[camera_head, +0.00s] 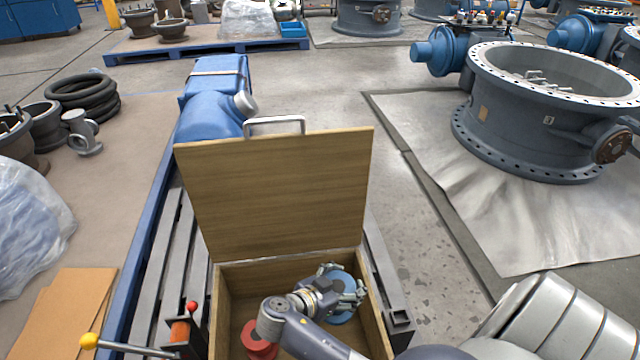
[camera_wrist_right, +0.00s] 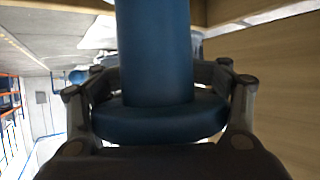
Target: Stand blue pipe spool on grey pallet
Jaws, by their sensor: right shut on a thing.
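The blue pipe spool (camera_head: 341,317) is inside an open wooden box (camera_head: 222,310), at the box's right side in the head view. My right gripper (camera_head: 348,291) reaches into the box and is shut on the spool. In the right wrist view the spool (camera_wrist_right: 155,50) shows as a blue tube with a round flange between the gripper's fingers (camera_wrist_right: 160,100). The head view partly hides the spool behind the gripper. The grey pallet (camera_head: 150,275) has slats showing left of the box, and a strip shows on the right. My left gripper is not in view.
The box lid (camera_head: 280,195) with its metal handle stands open at the back. A red flanged part (camera_head: 258,341) lies in the box at the left. Levers with yellow (camera_head: 89,341) and red knobs stand left of the box.

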